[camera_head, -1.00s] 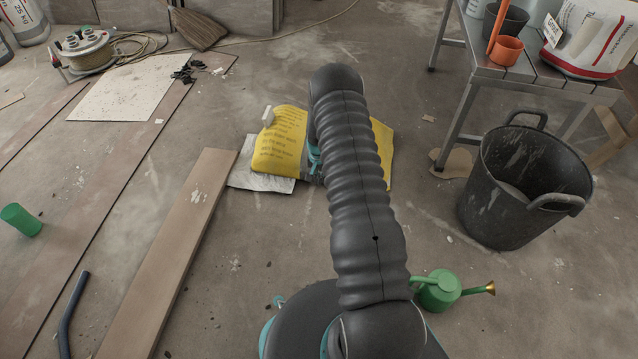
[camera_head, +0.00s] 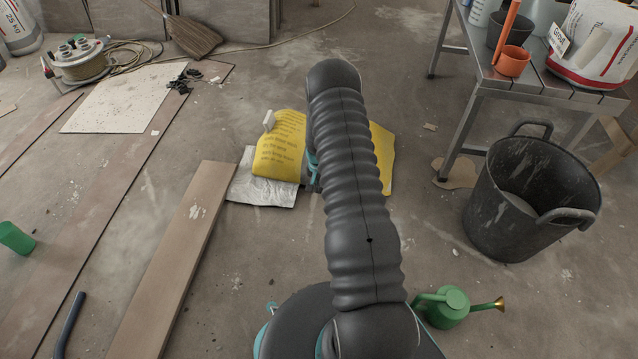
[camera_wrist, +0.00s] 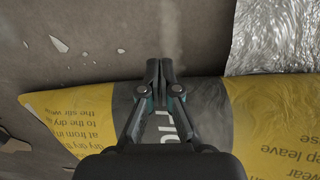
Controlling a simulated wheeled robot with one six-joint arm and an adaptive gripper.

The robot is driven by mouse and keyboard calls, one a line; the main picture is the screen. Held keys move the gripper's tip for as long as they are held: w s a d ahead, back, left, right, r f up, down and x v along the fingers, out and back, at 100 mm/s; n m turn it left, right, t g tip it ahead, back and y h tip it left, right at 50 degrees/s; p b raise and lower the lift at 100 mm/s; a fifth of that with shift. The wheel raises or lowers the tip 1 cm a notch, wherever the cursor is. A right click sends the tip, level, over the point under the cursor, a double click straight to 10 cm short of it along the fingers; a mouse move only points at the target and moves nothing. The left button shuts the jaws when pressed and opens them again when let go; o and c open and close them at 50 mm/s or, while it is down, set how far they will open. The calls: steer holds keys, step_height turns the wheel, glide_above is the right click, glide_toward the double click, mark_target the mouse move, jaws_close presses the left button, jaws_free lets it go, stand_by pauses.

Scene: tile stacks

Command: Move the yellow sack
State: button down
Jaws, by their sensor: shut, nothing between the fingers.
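The yellow sack (camera_head: 280,148) lies on the floor in the head view, its middle hidden behind my arm. A yellow part of it also shows to the right of the arm. In the wrist view the sack (camera_wrist: 262,122) spans the lower part, yellow with a grey band and dark print. My gripper (camera_wrist: 159,64) is shut and empty there, its fingertips just past the sack's edge, over bare floor. I cannot tell how high it is above the sack. In the head view the gripper is hidden behind the arm.
A crumpled silvery sheet (camera_head: 262,190) lies at the sack's left. A wooden plank (camera_head: 178,265) lies left of it. A black bucket (camera_head: 530,195) and a metal bench (camera_head: 545,88) stand at the right. A green watering can (camera_head: 447,306) is near my base. Floor between sack and bucket is mostly clear.

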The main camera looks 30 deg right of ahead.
steer(key=shift+s+a+r, duration=0.15)
steer(key=shift+s+a, duration=0.45)
steer(key=shift+a, duration=0.2)
step_height(320, 180, up, 10)
steer(key=p, duration=0.1)
steer(key=shift+s, duration=0.1)
steer(key=s+a+r+n+g, duration=0.1)
steer(key=s+a+n+g, duration=0.15)
steer(key=s, duration=0.45)
steer(key=s+a+r+n+t+p, duration=0.2)
steer(key=s+a+r, duration=0.3)
steer(key=r, duration=1.1)
steer(key=s+a+r+n+t+p, duration=0.2)
steer(key=s+a+r, duration=0.4)
steer(key=s+r, duration=0.5)
steer(key=s+a+r+n+t+p, duration=0.2)
steer(key=s+r, duration=0.6)
steer(key=r, duration=1.5)
steer(key=a+t+p, duration=0.2)
steer(key=a, duration=0.1)
steer(key=shift+a, duration=0.35)
